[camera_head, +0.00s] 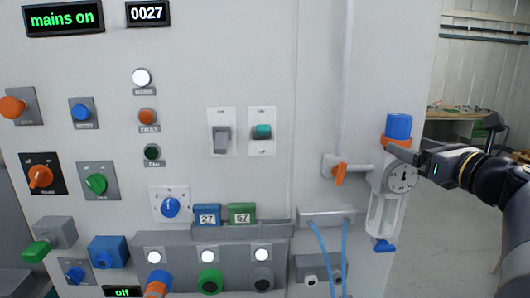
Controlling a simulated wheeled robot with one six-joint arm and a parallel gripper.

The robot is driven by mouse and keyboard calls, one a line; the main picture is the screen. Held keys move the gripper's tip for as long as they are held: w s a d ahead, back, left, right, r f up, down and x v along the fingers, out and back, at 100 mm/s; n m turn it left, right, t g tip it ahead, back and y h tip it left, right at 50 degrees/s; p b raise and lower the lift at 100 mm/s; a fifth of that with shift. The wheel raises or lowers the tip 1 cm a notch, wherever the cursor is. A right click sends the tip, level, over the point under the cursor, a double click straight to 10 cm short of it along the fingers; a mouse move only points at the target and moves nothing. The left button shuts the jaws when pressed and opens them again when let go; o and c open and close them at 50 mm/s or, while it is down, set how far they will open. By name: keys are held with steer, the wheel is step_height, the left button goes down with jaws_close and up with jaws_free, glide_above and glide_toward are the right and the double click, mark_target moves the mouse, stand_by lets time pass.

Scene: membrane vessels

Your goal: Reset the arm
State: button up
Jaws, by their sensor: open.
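My arm comes in from the right edge. My gripper (404,154) is open, its dark fingers at the upper part of a wall-mounted filter unit. That unit has a blue cap (398,125), an orange ring (396,142), a round dial gauge (402,177) and a blue tap (385,246) at its foot. The fingers overlap the area just under the orange ring and above the gauge. I cannot tell whether they touch the unit. Nothing is seen held between them.
A grey panel fills the left and middle, with displays reading "mains on" (63,19) and "0027" (147,13), knobs, switches and lamps. An orange valve handle (340,174) sits left of the gauge. Open floor and a workbench (462,118) lie behind at right.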

mark_target(406, 137)
steer(key=p+x, duration=0.1)
steer(key=x, duration=0.1)
steer(key=r+x, duration=0.1)
steer(key=x, duration=0.2)
steer(key=shift+w+r+p, duration=0.1)
steer(key=shift+w+p, duration=0.05)
steer(key=shift+p, duration=0.2)
steer(key=shift+r, duration=0.15)
steer(key=shift+s+d, duration=0.15)
steer(key=shift+s, duration=0.55)
